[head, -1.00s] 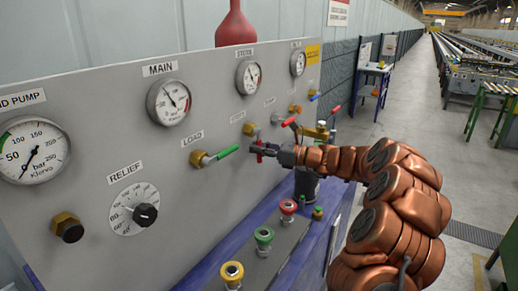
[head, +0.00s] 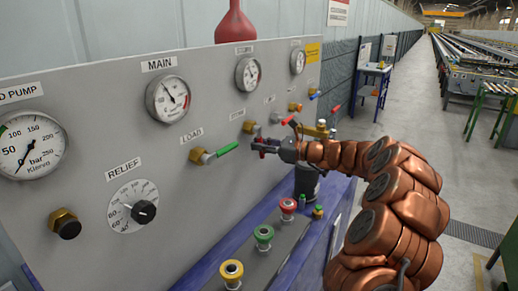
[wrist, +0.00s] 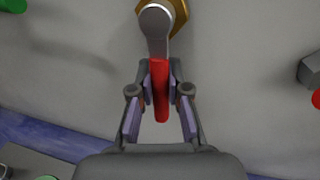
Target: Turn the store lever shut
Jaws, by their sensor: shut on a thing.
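The lever in my gripper has a red grip (wrist: 161,90) on a grey arm, below a brass hexagonal fitting (wrist: 176,14) on the panel. In the wrist view it points almost straight down. My gripper (wrist: 160,105) is shut on the red grip, one finger pad on each side. In the head view my gripper (head: 272,148) is at the panel, just below and right of the brass fitting (head: 251,127). The small label above that fitting (head: 237,115) is too blurred to read surely.
A green-handled lever (head: 228,148) under LOAD is close on the left. Another red-handled lever (head: 288,120) is close above my gripper. Push buttons (head: 264,233) stand on the blue-edged ledge below. Gauges (head: 167,99) line the panel above. The aisle at right is open.

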